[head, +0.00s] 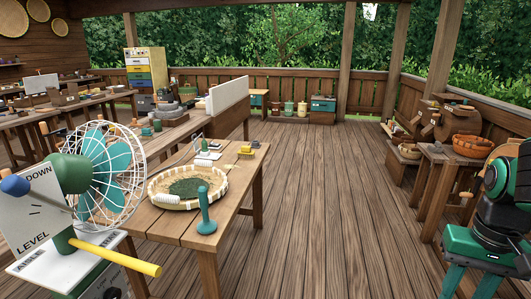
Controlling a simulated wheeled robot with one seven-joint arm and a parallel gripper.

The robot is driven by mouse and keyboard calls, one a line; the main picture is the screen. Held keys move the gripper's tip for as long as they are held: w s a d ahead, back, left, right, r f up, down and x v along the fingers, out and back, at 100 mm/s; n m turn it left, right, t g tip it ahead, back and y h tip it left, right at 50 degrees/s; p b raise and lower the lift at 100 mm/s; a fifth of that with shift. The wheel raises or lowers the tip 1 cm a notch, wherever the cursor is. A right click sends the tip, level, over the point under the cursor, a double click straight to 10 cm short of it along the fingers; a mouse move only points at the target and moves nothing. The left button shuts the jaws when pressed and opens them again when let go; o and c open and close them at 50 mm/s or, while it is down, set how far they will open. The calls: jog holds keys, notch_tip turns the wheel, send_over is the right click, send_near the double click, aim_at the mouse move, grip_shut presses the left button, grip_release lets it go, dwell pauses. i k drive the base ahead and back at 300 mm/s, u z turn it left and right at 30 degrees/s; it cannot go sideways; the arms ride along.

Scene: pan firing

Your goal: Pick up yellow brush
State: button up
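A small yellow item (246,150), which looks like the yellow brush, lies near the far right corner of the wooden table (228,208). It is small in view, so its bristles cannot be made out. My gripper (469,284) is at the lower right of the head view, green and pointing down. Its two fingers are apart, with nothing seen between them. It is well to the right of the table and far from the yellow item.
A round basket tray (162,201) with dark green contents and a teal upright tool (205,215) stand on the table. A fan (110,170) and lever panel with a yellow rod (125,260) stand at left. Open floor (330,220) lies between table and gripper.

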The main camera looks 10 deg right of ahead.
aim_at(246, 151)
jog(key=z, duration=0.45)
jog(key=i, duration=2.35)
jog(key=u, duration=0.6)
jog(key=i, duration=1.05)
jog(key=u, duration=0.35)
